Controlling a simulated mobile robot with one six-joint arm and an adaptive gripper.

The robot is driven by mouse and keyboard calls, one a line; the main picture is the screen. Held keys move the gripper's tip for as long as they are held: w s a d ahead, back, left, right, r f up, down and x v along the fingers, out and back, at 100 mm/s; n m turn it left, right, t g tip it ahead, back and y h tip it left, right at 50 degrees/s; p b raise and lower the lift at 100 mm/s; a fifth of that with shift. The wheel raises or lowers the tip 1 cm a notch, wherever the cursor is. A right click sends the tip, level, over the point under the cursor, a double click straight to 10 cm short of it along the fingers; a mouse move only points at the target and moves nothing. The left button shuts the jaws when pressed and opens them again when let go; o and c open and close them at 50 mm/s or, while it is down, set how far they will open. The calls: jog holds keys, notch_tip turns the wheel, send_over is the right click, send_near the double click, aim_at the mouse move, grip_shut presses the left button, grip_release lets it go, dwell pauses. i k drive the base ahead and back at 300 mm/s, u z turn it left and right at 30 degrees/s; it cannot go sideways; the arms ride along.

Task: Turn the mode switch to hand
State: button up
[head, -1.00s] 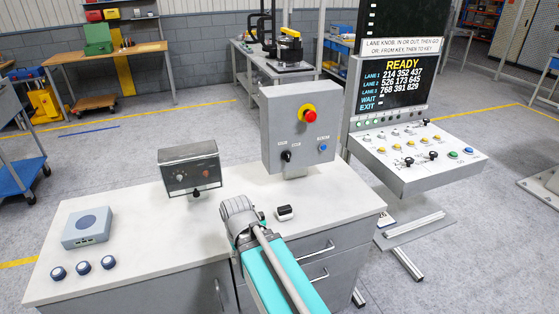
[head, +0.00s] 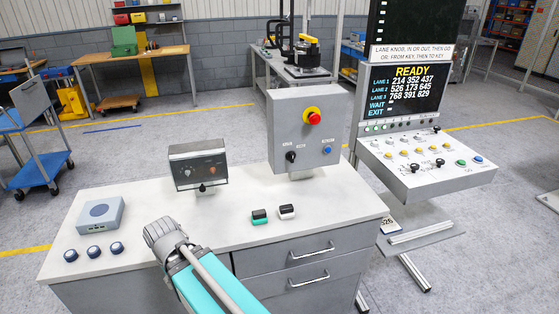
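A grey control box (head: 272,135) stands upright on a post at the back of the white-topped bench. A small black knob (head: 291,156) sits at its lower left, with small labels beside it too blurred to read; it looks like the mode switch. Which way it points is too small to tell. A red mushroom button on a yellow ring (head: 313,116) is above it, and a blue button (head: 327,150) is to its right. My arm reaches in from the bottom, its grey joint over the bench front, apart from the box. My gripper's fingers do not show.
On the bench (head: 235,205) are a dark-faced meter box (head: 198,165), a grey-blue box (head: 100,214), several round dark knobs, a green-black block (head: 260,216) and a white-black block (head: 287,212). A sloped console (head: 425,165) with a READY screen stands right.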

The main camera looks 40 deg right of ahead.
aim_at(291, 156)
jog(key=u, duration=0.75)
jog(key=k, duration=0.7)
jog(key=z, duration=1.75)
